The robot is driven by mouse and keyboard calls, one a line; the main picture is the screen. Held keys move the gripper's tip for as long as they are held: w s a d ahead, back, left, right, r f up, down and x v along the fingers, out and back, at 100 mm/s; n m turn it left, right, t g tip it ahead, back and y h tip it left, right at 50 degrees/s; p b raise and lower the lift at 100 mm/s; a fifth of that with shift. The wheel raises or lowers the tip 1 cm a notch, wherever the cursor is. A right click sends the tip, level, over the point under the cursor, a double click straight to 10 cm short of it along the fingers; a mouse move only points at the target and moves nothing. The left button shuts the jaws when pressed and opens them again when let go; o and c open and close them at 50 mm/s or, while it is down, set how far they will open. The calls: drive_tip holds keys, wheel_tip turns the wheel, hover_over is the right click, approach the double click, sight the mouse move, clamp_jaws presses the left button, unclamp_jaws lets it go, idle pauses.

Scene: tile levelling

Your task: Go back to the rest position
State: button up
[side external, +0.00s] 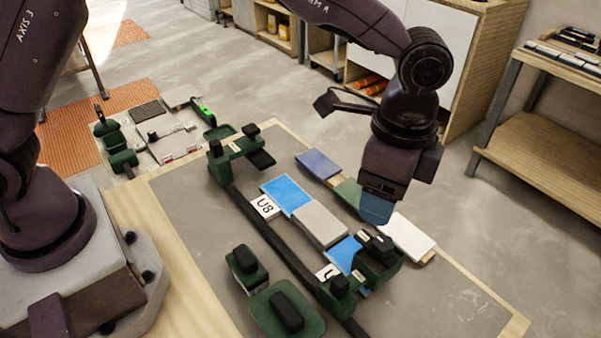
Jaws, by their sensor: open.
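My gripper (378,205) hangs above the right part of the grey board (180,203), pointing down, its jaws open. Its lower end looks bluish, and the two fingers are hard to tell apart. Under and beside it lies a row of tiles: a bright blue tile (287,194), a grey tile (320,224) and another blue tile (344,254). A second row behind holds a slate-blue tile (318,164), a green tile (347,192) partly hidden by my gripper, and a white tile (407,235). My gripper appears apart from the tiles.
A dark rail (268,236) with green fixtures (235,147) crosses the board. Green blocks with black handles (247,268) stand at the front. A smaller station (150,135) lies at the left. A wooden shelf (545,130) and cabinets stand behind. The board's right front is clear.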

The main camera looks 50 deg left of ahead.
drive_tip(key=s+a+r+n+t, duration=0.2)
drive_tip(key=s+a+r+n, duration=0.2)
drive_tip(key=s+a, duration=0.2)
drive_tip(key=s+a+r+n+t, duration=0.2)
drive_tip(key=s+a+r+n, duration=0.3)
drive_tip(key=a, duration=0.6)
drive_tip(key=s+a+r+n+t, duration=0.2)
drive_tip(key=s+a+r+n, duration=0.2)
drive_tip(key=s+a, duration=0.3)
drive_tip(key=shift+a+r, duration=0.5)
drive_tip(key=shift+a, duration=0.3)
